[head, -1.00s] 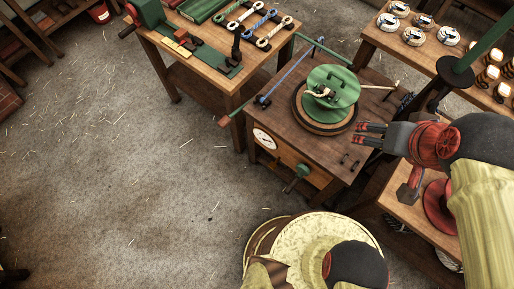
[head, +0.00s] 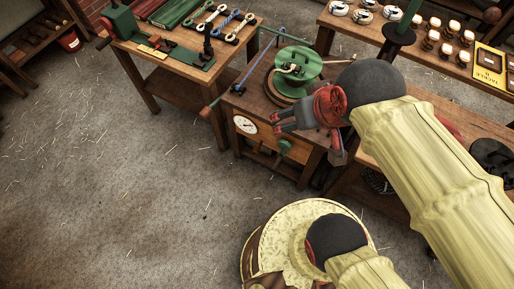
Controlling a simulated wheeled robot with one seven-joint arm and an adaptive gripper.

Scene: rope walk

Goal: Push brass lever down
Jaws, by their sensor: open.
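I cannot tell for sure which part is the brass lever. My gripper (head: 272,123) is open and empty, fingers pointing left, over the bench's front part, just right of the dial (head: 244,125) and in front of the round plate.
A green crank (head: 284,147) sticks out of the bench front below my gripper. A left table (head: 165,60) holds a vise and rope samples. A shelf at the back right carries rope balls (head: 363,16) and lit lamps. The floor (head: 120,190) at left is clear apart from straw.

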